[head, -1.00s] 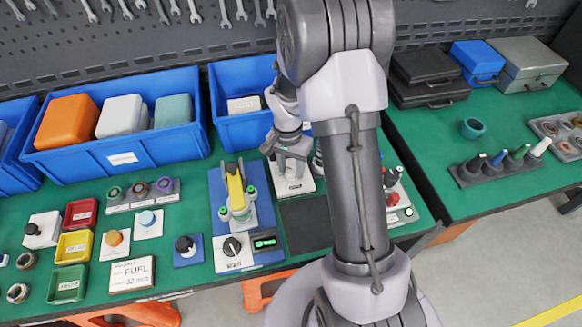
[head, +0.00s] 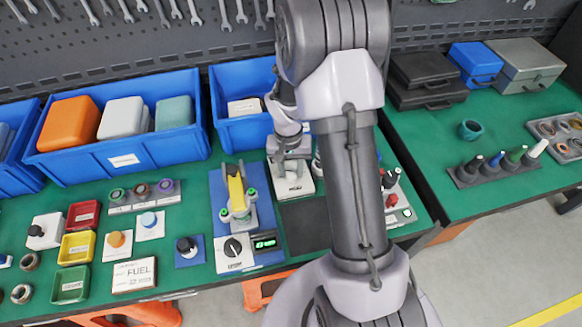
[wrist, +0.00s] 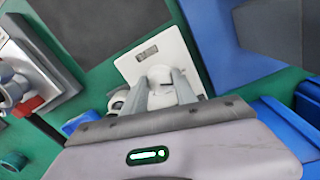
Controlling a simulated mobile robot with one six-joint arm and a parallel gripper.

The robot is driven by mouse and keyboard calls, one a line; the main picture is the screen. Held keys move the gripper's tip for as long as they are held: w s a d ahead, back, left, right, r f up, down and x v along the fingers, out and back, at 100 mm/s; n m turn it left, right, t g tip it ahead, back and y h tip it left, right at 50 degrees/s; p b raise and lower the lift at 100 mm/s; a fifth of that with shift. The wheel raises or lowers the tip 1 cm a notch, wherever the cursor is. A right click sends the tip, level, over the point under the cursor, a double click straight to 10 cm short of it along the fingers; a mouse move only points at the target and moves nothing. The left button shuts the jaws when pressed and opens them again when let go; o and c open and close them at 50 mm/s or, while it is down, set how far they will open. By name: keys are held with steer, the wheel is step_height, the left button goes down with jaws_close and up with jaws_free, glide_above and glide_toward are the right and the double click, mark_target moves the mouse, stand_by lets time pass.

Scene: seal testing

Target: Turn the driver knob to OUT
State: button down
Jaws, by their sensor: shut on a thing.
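My gripper (wrist: 161,92) points down over a white plate (wrist: 131,66) on the bench. Its two fingers are closed on a pale round knob (wrist: 160,74) that stands on the plate. The plate has a small dark marking beside the knob, too small to read. In the head view my gripper (head: 290,172) is over the same white plate (head: 303,187), and the fingers and arm hide most of the knob. I cannot read an OUT mark or tell which way the knob points.
A black rotary knob (head: 233,247) on a white box sits beside a green display (head: 265,243). A yellow lever clamp (head: 237,193) on a blue base stands left of my gripper. Blue bins (head: 120,160) line the back. A dark mat (head: 306,222) lies in front.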

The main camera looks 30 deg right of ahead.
mark_target(289, 173)
steer(key=shift+n+p, duration=0.45)
steer(key=shift+n, duration=1.15)
steer(key=c, duration=1)
jaws_free()
step_height(289, 173, up, 18)
steer(key=p, duration=0.5)
steer(key=shift+a+f+p, duration=0.25)
steer(key=shift+a+p, duration=0.1)
steer(key=shift+p, duration=0.05)
